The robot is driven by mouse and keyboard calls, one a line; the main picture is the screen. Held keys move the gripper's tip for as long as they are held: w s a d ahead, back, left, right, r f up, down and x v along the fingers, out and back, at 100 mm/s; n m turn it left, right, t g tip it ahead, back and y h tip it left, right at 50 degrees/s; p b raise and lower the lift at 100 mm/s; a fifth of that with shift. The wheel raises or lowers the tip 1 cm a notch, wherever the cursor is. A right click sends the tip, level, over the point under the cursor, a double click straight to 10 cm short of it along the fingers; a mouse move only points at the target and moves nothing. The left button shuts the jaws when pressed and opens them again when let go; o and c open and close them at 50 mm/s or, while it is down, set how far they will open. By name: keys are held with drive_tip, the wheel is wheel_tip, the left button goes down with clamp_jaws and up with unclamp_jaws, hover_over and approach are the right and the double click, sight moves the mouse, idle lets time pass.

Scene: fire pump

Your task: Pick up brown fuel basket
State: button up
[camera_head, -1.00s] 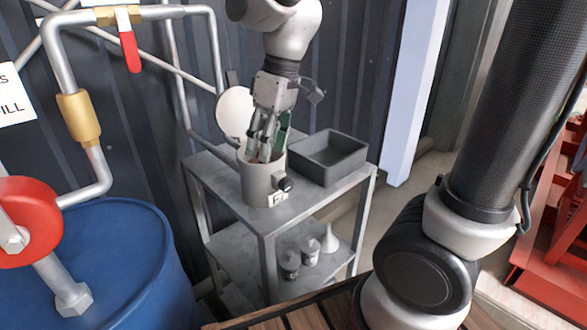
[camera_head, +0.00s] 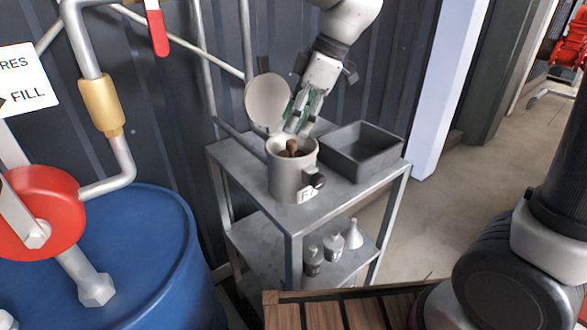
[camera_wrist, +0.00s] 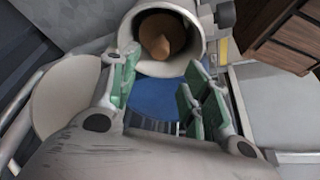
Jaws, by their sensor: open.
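The brown fuel basket (camera_head: 291,150) sits inside a grey cylindrical pot (camera_head: 287,180) on the metal cart. Only its brown upper part shows; the rest is hidden by the pot wall. In the wrist view the brown basket (camera_wrist: 161,36) lies deep in the round opening of the pot (camera_wrist: 187,62). My gripper (camera_head: 303,122) is open and empty, with green finger pads, just above and behind the pot's rim. In the wrist view its fingers (camera_wrist: 160,88) are spread wide below the pot opening, with nothing between them.
The pot's round lid (camera_head: 268,101) stands open at its back left. A dark grey open tray (camera_head: 362,152) sits right of the pot on the cart (camera_head: 237,160). Bottles and a funnel (camera_head: 354,235) stand on the lower shelf. A blue barrel (camera_head: 150,255) is at left.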

sight(292, 141)
drive_tip(key=x, duration=0.4)
drive_tip(key=d+x, duration=0.1)
drive_tip(key=x, duration=0.1)
drive_tip(key=shift+w+a+f, duration=0.1)
drive_tip(key=shift+w+f, duration=0.1)
clamp_jaws()
